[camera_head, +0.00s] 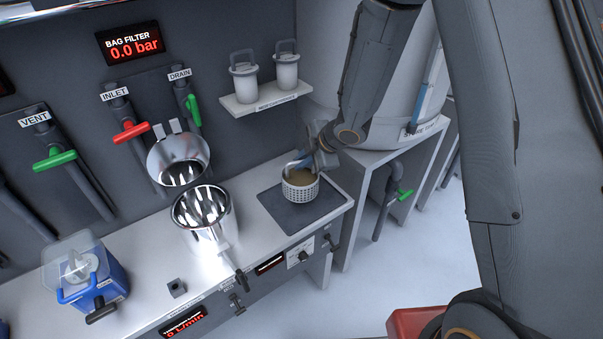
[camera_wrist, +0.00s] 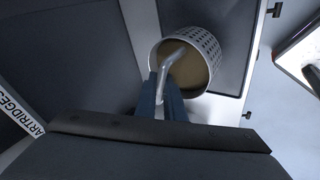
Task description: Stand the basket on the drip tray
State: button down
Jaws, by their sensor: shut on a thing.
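The basket (camera_head: 300,186) is a white perforated cup with a brown filling and a metal handle. It is upright over the dark drip tray (camera_head: 277,207), toward the tray's back part; I cannot tell whether its base touches the tray. My gripper (camera_head: 318,158) reaches in from behind and right of the basket. In the wrist view my gripper (camera_wrist: 167,95) is shut on the handle, and the basket (camera_wrist: 207,43) lies just beyond the fingertips. The drip tray (camera_wrist: 232,82) shows around and behind it there. The basket's underside is hidden.
An open steel housing (camera_head: 203,217) with its lid raised stands left of the tray. A shelf (camera_head: 263,103) with two white canisters is above. A blue box (camera_head: 87,278) with a clear lid is at left. Bare counter lies between the housing and the tray.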

aim_at(301, 173)
jog(key=shift+f+p, duration=0.3)
jog(key=shift+f, duration=1.7)
jog(key=shift+f, duration=0.15)
jog(key=c, duration=1.8)
grip_release()
jog(key=shift+c, duration=0.2)
